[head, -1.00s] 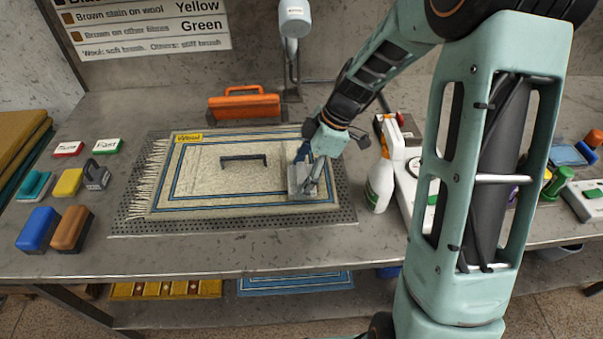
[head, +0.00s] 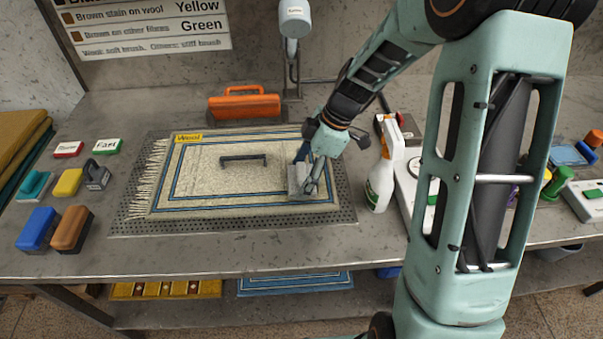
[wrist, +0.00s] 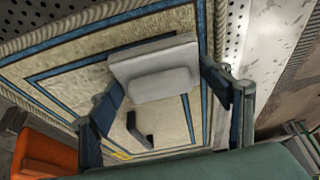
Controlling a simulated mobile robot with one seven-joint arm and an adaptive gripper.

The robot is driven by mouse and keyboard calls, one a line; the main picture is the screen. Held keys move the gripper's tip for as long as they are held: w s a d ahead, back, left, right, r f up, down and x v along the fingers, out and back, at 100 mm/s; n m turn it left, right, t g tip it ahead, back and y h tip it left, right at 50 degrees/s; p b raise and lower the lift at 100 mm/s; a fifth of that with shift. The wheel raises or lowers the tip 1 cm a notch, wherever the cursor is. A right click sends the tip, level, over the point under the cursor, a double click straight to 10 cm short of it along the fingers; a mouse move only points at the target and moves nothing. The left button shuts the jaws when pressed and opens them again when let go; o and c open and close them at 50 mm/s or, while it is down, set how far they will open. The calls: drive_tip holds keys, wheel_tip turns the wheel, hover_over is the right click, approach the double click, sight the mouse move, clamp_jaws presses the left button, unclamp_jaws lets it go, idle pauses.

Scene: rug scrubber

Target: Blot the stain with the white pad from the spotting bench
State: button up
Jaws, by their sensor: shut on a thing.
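The white pad (wrist: 158,68) is a flat block with a raised grip, held between the two fingers of my gripper (wrist: 165,95) in the wrist view. In the head view my gripper (head: 306,180) is over the right end of the cream rug (head: 210,180), with the pad (head: 299,178) under it at the rug's surface. I cannot tell whether the pad touches the rug. The rug has blue border lines, a fringe on its left and a yellow "Wool" label (head: 188,138). No stain shows; the pad and gripper hide part of the rug.
A dark handle-like bar (head: 243,159) is on the rug's middle. A white spray bottle (head: 382,175) stands just right of the perforated tray (head: 125,222). An orange tool (head: 244,106) lies behind the rug. Several brushes and blocks, including a blue one (head: 39,229), sit at left.

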drive_tip(key=shift+r+p, duration=1.6)
drive_tip(key=shift+r, duration=1.85)
